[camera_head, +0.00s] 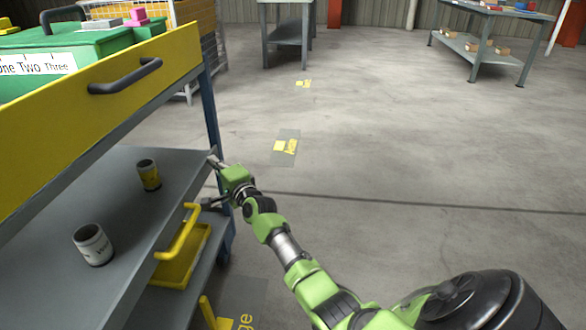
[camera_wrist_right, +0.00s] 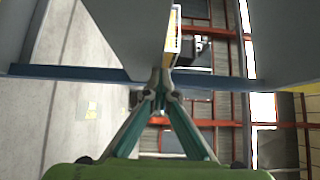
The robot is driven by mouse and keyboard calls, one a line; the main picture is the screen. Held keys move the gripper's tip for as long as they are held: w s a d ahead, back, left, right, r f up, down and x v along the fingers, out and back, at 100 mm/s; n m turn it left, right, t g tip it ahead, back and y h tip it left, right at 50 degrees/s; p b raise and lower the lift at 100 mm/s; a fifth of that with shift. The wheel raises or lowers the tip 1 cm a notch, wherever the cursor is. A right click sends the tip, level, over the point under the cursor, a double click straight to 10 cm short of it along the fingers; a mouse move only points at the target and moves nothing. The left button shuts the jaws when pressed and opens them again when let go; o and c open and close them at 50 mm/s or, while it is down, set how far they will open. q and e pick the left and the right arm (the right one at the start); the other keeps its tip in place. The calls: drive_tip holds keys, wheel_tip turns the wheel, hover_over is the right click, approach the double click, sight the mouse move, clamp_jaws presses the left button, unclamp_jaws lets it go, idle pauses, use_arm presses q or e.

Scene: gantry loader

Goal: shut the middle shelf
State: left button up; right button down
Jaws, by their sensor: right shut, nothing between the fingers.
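The middle shelf (camera_head: 125,215) is a grey board in the cart at the left, below a yellow-fronted top drawer. It bears a dark yellow-labelled can (camera_head: 149,175) and a white-labelled can (camera_head: 93,245). My right gripper (camera_head: 214,163) is at the shelf's far right corner, close to the blue post (camera_head: 212,115). In the right wrist view the right gripper (camera_wrist_right: 160,78) has its fingertips together and empty, by the edge of a grey board (camera_wrist_right: 135,35). I cannot tell whether they touch it. My left gripper is not in view.
The yellow top drawer (camera_head: 110,100) with black handles holds green boxes. A yellow tray (camera_head: 182,262) with a yellow handle sits below the middle shelf. Grey tables (camera_head: 288,40) stand at the back.

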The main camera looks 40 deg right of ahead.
drive_tip(key=shift+a+r, duration=0.1)
drive_tip(key=shift+a, duration=0.15)
drive_tip(key=s, duration=1.2)
drive_tip(key=shift+a, duration=0.25)
